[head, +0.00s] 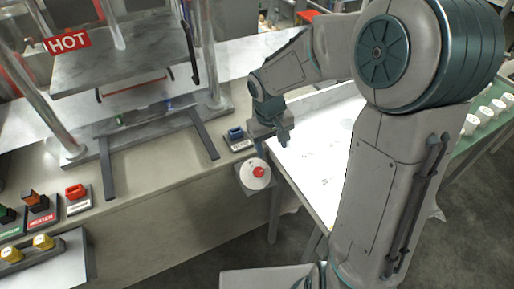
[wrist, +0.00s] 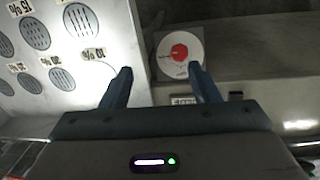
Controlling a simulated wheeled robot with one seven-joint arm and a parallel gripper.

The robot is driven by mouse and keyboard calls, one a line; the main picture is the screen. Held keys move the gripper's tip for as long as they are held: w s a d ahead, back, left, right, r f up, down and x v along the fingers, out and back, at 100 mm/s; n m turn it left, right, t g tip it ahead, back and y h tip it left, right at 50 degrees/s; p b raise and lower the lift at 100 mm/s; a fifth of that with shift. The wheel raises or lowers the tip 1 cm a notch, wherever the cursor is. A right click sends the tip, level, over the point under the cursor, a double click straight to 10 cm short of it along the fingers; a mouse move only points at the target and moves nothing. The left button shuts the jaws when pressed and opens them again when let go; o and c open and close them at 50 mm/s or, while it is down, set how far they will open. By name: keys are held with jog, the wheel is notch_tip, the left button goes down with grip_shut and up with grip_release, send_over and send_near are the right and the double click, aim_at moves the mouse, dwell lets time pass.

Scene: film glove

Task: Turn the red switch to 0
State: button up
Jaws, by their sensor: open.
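The red switch (head: 258,172) is a small red knob on a round white dial plate, fixed at the front right corner of the grey workbench. In the wrist view the red knob (wrist: 179,51) sits on its pale plate, just beyond my fingertips and nearer the right finger. My gripper (head: 278,138) hangs above and slightly behind the dial in the head view, apart from it. In the wrist view my gripper (wrist: 160,75) has its two fingers spread with nothing between them. The dial markings are too small to read, so the knob's setting cannot be told.
A red switch block (head: 77,192) and the heater switch (head: 38,204) stand far left. A hot press (head: 122,65) stands behind. A lit white panel (head: 322,140) lies right of the dial.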

aim_at(258, 170)
jog(key=shift+n+y, duration=0.4)
jog(key=shift+y, duration=0.2)
jog(key=w+a+f, duration=0.1)
jog(key=f, duration=0.4)
jog(key=w+a+f+p, duration=0.1)
jog(key=f, duration=0.4)
jog(key=w+a+f+p, duration=0.1)
jog(key=f, duration=0.4)
jog(key=shift+w+a+f, duration=0.15)
jog(key=shift+w+f, duration=0.05)
jog(key=shift+f, duration=0.15)
jog(key=c, duration=1)
